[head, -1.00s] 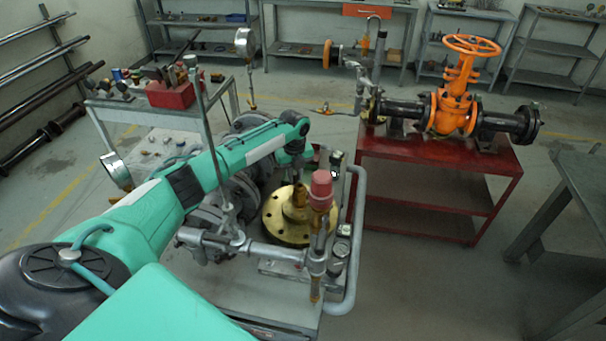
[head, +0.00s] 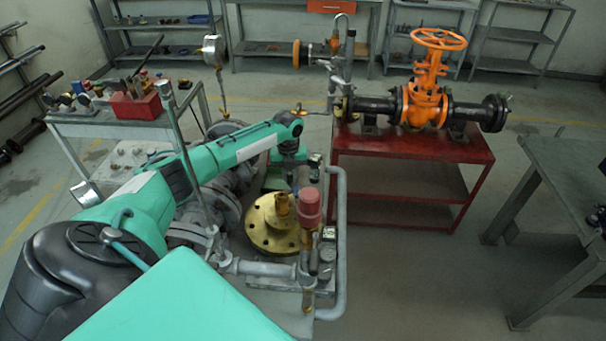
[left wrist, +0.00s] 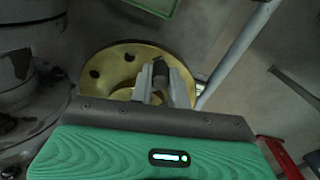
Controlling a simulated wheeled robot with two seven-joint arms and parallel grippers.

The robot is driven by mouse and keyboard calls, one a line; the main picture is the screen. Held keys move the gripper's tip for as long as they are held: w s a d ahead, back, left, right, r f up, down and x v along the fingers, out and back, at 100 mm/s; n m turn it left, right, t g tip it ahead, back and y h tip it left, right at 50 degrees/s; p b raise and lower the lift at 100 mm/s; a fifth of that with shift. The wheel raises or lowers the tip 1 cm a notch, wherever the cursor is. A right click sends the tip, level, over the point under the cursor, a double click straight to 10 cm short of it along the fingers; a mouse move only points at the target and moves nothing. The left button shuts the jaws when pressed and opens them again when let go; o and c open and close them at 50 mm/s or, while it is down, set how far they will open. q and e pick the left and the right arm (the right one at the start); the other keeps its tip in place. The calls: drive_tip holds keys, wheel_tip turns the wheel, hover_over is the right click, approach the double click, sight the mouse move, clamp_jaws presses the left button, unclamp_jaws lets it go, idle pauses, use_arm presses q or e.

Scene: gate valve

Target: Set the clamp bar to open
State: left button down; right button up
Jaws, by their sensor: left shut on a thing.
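My left arm reaches in from the left in the head view, and its gripper (head: 284,186) points down just behind a brass flange (head: 262,232). The fingertips are mostly hidden there. In the left wrist view the two grey fingers (left wrist: 163,82) are closed on a small dark piece (left wrist: 160,70), in front of the brass flange (left wrist: 105,62). I cannot tell from its shape whether this piece is the clamp bar. No other clamp bar stands out clearly. My right gripper is not in view.
A red-capped fitting (head: 310,206) and a grey bent rail (head: 342,250) stand close right of the flange. Grey pipework (head: 217,205) crowds the left side. An orange gate valve (head: 425,105) sits on a red table (head: 410,148). The floor between the tables is open.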

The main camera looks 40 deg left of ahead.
use_arm(q)
drive_tip(key=shift+w+d+f, duration=0.1)
drive_tip(key=shift+w+d, duration=0.05)
drive_tip(key=shift+w, duration=0.2)
drive_tip(key=shift+w+d+b, duration=0.35)
drive_tip(key=shift+w+d, duration=0.15)
drive_tip(key=shift+w, duration=0.25)
drive_tip(key=c, duration=1.3)
unclamp_jaws()
drive_tip(key=shift+c, duration=0.2)
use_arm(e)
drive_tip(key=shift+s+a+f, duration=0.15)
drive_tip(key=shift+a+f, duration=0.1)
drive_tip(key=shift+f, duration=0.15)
use_arm(q)
drive_tip(key=shift+r, duration=0.2)
